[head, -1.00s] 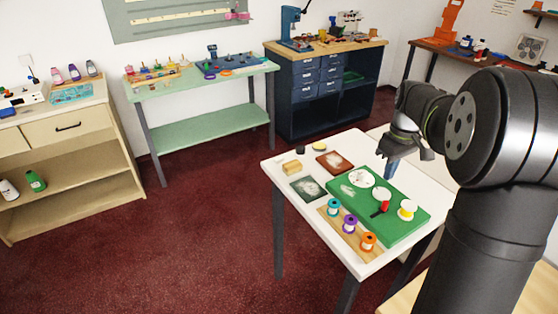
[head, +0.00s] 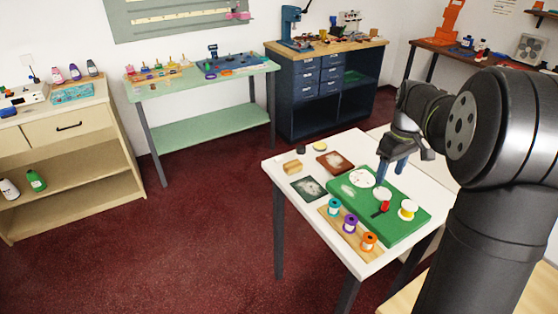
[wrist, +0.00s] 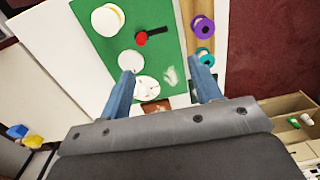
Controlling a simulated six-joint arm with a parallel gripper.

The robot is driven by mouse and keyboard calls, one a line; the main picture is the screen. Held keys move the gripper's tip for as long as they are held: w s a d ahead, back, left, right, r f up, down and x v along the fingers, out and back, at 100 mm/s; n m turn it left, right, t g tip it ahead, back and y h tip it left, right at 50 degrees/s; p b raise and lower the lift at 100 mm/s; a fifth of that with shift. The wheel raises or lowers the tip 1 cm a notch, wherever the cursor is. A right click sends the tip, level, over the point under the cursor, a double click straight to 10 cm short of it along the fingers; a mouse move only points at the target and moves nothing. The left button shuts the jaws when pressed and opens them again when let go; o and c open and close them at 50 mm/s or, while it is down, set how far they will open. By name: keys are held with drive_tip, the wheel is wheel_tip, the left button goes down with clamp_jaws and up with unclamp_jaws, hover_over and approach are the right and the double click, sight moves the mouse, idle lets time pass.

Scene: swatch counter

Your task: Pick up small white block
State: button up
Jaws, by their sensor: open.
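My gripper (head: 392,168) hangs above the far side of the white table, over the green board. Its two blue fingers are apart with nothing between them. In the wrist view my gripper (wrist: 166,90) shows the fingers spread over the board. I cannot pick out a small white block for certain. The white things on the green board (head: 393,226) look flat or round: a dotted disc (head: 362,178), a plain round piece (head: 382,193) and a pale patch (head: 347,190). They also show in the wrist view, near the fingers.
The table (head: 312,222) also holds a red-and-black item (head: 382,207), a white-and-yellow spool (head: 407,208), coloured spools on a wooden strip, a tan block (head: 292,167), a brown square (head: 335,162) and a dark green square (head: 309,188). Free tabletop shows along the left edge.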

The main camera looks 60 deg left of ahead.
drive_tip(key=n+y, duration=0.2)
drive_tip(key=y, duration=0.2)
hover_over(281, 159)
drive_tip(key=d, duration=0.3)
wheel_tip(281, 159, down, 12)
drive_tip(key=shift+s+r, duration=0.1)
drive_tip(key=shift+r, duration=0.15)
drive_tip(key=shift+y, duration=0.3)
drive_tip(key=shift+x, duration=3.15)
drive_tip(key=shift+w+d, duration=0.1)
drive_tip(key=shift+w, duration=0.1)
drive_tip(key=shift+c, duration=0.5)
drive_tip(key=c, duration=1)
